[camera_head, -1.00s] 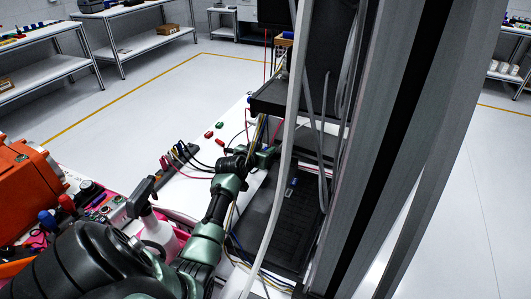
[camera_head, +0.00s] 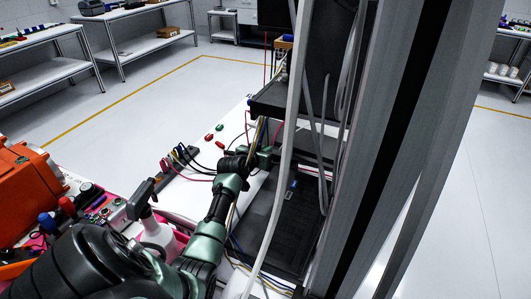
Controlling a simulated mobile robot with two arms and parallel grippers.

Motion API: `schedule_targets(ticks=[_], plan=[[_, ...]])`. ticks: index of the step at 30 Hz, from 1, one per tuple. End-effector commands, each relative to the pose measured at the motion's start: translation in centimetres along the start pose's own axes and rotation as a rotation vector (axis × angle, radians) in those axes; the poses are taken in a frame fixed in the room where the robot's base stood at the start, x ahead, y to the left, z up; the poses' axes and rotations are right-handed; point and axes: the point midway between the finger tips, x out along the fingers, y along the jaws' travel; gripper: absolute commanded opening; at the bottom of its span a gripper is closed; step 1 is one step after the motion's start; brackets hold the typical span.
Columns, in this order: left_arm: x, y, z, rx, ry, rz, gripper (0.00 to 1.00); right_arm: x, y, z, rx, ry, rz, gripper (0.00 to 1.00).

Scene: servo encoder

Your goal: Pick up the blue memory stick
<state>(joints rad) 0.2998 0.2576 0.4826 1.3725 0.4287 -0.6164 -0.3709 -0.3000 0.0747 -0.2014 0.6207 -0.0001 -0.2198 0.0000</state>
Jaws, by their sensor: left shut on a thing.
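My left arm reaches in from the lower left across the white table. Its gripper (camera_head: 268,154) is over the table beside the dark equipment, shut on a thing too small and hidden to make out. A small blue piece (camera_head: 293,184) shows on the black ribbed tray (camera_head: 270,228), to the right of and nearer than the gripper. I cannot tell whether it is the blue memory stick. My right gripper is not in view.
A black monitor-like panel and grey cables stand close around the gripper. Several coloured leads (camera_head: 181,158) lie left of the arm. A spray bottle (camera_head: 148,215) and an orange case (camera_head: 28,180) are at the lower left. Small red and green pieces lie on the white table (camera_head: 190,195).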

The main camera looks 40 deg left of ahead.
Motion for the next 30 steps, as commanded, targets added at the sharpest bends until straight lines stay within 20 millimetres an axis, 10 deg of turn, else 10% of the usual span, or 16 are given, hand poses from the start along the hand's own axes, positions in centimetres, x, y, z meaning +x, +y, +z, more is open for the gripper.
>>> schedule_targets(ticks=[7, 30], plan=[[-1.2, 0.0, -3.0, 0.003, 0.005, -0.001, 0.0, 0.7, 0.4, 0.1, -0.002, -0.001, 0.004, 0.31], [-17.1, 0.0, 4.0, 0.002, -0.001, 0.0, 0.0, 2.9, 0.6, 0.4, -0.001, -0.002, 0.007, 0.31]])
